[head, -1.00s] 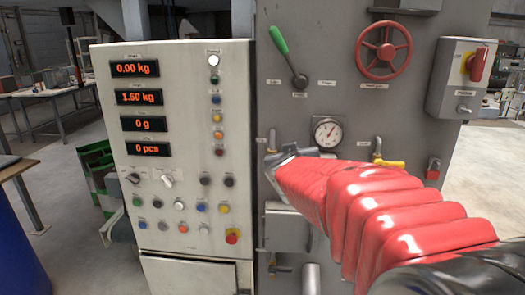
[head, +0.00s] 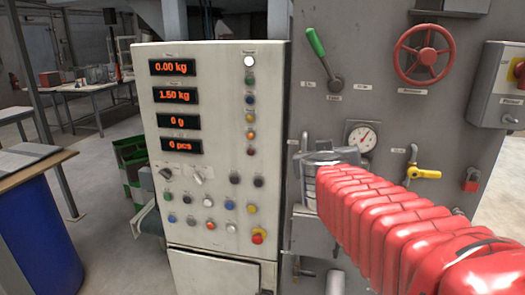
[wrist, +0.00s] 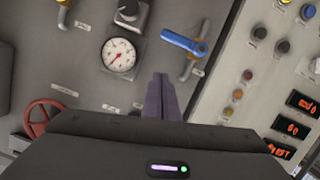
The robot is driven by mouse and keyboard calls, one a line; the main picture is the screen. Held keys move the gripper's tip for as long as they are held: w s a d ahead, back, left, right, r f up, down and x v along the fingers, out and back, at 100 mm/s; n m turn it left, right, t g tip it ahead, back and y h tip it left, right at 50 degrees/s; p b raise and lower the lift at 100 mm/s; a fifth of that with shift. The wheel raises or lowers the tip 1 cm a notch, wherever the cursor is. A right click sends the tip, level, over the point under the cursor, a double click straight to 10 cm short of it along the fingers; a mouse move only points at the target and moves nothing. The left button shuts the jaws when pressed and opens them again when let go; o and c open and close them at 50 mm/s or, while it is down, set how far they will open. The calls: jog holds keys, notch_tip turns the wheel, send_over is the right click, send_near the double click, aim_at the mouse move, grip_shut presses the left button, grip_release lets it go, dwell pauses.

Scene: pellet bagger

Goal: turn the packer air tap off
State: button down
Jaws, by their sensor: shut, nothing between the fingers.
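Two lever taps are on the grey machine panel, one on each side of a pressure gauge. The blue-handled tap (wrist: 186,44) shows in the wrist view, its lever lying across its pipe. In the head view my arm hides its handle. The yellow-handled tap (head: 425,174) is right of the gauge in the head view, its lever sideways; its edge also shows in the wrist view (wrist: 64,18). The tap labels are too small to read. My gripper (wrist: 160,78) is shut and empty, its fingertips just short of the blue tap in the picture. The head view hides the fingertips.
The gauge (head: 363,136) sits beside my gripper. Above are a green-handled lever (head: 316,43) and a red handwheel (head: 424,51). A red switch (head: 471,180) is at the right. A control cabinet (head: 218,235) with displays and buttons stands left of my gripper.

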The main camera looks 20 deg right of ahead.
jog(key=shift+v, duration=1)
jog(key=shift+d, duration=0.15)
jog(key=s+a+f+n+g+y, duration=0.15)
jog(key=s+f+g, duration=0.35)
jog(key=s+f, duration=0.6)
jog(key=s+a+f+n+g+y, duration=0.1)
jog(key=s+a+f+y, duration=0.2)
jog(key=a, duration=0.6)
jog(key=s+a+f+n+g+y, duration=0.1)
jog(key=s+a+f+y, duration=0.3)
jog(key=a, duration=0.5)
notch_tip(320, 180, down, 2)
jog(key=shift+s+a+f, duration=0.1)
jog(key=shift+s+a, duration=0.15)
jog(key=shift+s, duration=0.9)
